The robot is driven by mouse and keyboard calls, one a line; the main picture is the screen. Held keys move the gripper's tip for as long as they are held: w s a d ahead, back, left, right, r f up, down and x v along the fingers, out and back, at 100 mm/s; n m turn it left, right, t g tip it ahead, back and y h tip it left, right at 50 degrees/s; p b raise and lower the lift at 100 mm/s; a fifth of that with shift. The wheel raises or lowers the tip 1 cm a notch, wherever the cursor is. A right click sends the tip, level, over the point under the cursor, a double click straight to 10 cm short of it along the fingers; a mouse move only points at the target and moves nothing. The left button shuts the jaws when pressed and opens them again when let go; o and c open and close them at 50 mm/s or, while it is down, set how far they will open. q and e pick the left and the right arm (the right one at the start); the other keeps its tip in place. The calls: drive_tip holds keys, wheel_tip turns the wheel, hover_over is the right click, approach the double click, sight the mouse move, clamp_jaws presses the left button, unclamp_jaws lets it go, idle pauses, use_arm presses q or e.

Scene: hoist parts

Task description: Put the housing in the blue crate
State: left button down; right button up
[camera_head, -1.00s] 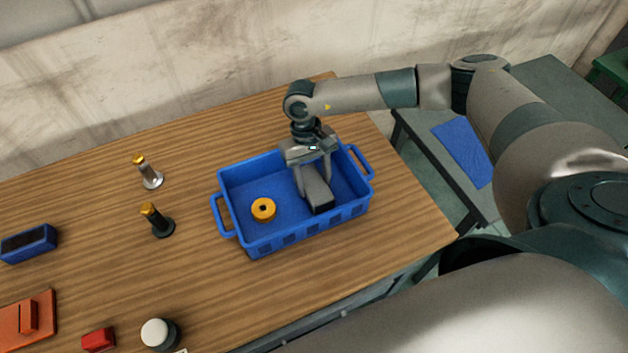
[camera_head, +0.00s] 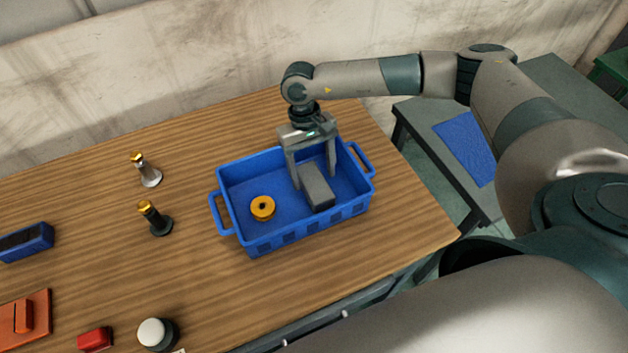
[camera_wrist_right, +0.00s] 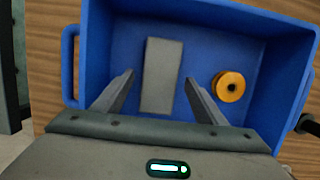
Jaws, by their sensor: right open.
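The housing, a grey rectangular block (camera_head: 317,188), lies on the floor of the blue crate (camera_head: 288,239) in its right half. In the right wrist view the block (camera_wrist_right: 161,75) lies flat between the two spread fingers, with a gap on each side. My right gripper (camera_head: 314,180) is open above the crate, its fingertips just behind the block in the head view. It also shows open in the right wrist view (camera_wrist_right: 158,82). My left gripper is not in view.
A yellow-orange ring part (camera_head: 262,208) lies in the crate's left half. A blue box (camera_head: 27,242), red block (camera_head: 95,338) and white-topped knob (camera_head: 156,334) are further off.

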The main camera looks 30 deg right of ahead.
sight(309, 173)
drive_tip(key=b+v, duration=0.4)
drive_tip(key=v, duration=0.5)
